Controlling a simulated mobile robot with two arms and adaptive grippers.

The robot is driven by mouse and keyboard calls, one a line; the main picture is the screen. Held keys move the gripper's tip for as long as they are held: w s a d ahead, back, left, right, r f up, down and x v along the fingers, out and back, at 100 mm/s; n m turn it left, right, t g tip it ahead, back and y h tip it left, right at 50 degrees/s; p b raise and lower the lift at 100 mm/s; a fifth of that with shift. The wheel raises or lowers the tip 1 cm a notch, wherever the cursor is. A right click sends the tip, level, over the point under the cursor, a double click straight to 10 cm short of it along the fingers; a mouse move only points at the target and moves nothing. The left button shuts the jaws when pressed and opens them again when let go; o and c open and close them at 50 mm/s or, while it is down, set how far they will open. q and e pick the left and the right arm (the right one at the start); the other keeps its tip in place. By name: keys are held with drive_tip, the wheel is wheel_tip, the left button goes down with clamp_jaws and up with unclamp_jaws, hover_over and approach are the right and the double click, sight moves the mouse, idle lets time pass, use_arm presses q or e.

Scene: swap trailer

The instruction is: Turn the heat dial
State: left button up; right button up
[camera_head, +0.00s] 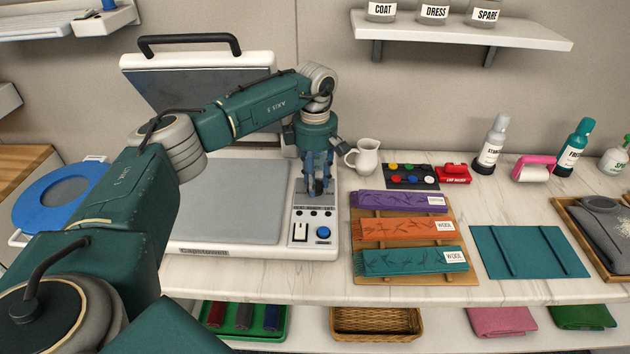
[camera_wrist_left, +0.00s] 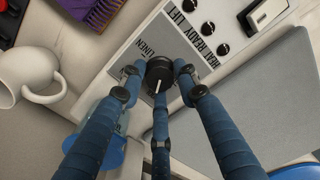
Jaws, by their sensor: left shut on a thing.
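A heat press (camera_head: 226,212) with a raised lid (camera_head: 200,80) stands on the counter. Its control panel (camera_head: 306,232) is on the right side, with small black knobs, a white switch and a blue button. My left gripper (camera_head: 318,185) is over the upper part of this panel, pointing down. In the left wrist view, the heat dial (camera_wrist_left: 160,72) is black with a white pointer line, and the left gripper's blue fingers (camera_wrist_left: 160,85) are closed around it. The lettering beside it is partly hidden by the fingers. My right gripper is not in view.
A white pitcher (camera_head: 364,157) stands close to the right of the gripper. Folded fabrics on a wooden board (camera_head: 455,279), a teal mat (camera_head: 530,252) and bottles stand further right. A blue round frame (camera_head: 62,192) lies at left. A shelf (camera_head: 460,32) with jars is above.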

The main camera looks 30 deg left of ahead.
use_arm(q)
drive_tip(key=shift+r, duration=0.1)
idle(0.5)
drive_tip(key=o, duration=1.2)
drive_tip(key=shift+c, duration=0.2)
wheel_tip(320, 180, up, 12)
